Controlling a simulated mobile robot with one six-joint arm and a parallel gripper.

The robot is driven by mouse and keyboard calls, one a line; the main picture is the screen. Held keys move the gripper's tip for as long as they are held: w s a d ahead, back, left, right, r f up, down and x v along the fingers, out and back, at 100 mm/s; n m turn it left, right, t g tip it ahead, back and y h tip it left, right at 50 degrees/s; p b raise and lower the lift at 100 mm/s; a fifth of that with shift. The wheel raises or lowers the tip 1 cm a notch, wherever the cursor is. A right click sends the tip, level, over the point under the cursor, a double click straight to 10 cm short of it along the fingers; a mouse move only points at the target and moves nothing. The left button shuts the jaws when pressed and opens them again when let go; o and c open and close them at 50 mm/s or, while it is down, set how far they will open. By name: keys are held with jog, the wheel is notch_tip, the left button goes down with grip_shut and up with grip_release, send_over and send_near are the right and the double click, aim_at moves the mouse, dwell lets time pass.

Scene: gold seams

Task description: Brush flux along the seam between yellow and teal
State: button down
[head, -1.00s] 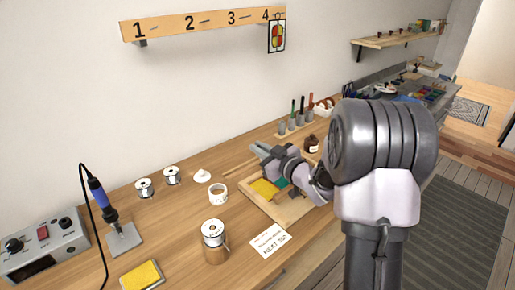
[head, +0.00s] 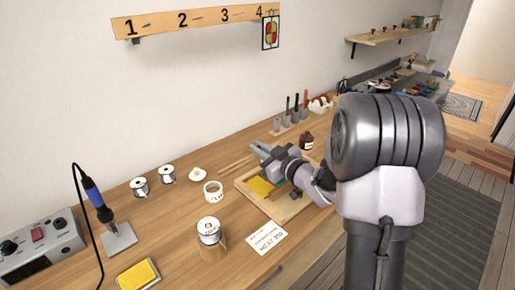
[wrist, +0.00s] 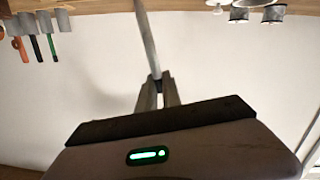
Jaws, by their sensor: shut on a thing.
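A shallow wooden tray (head: 284,215) on the bench holds a yellow piece (head: 260,186). My gripper (head: 256,150) is above the tray's far side in the head view. In the wrist view my gripper (wrist: 157,82) is shut on a slim grey stick (wrist: 146,40), which looks like the brush handle. Its tip is out of view. A white cup (head: 213,192), perhaps the flux pot, stands left of the tray.
A wooden-based can (head: 210,240) and a printed card (head: 267,238) are in front of the tray. A soldering iron (head: 98,205), yellow sponge (head: 138,274) and solder spools (head: 140,187) are at left. A brown bottle (head: 307,140) and tool holders (head: 288,122) stand behind my arm.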

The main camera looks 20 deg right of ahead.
jog(key=shift+s+d, duration=0.1)
jog(key=shift+s, duration=0.35)
jog(key=shift+s+d, duration=0.2)
jog(key=shift+s, duration=0.25)
jog(key=shift+s+d, duration=0.2)
jog(key=shift+s, duration=0.5)
jog(key=shift+s+d, duration=0.2)
jog(key=shift+s, duration=0.25)
jog(key=shift+r, duration=0.15)
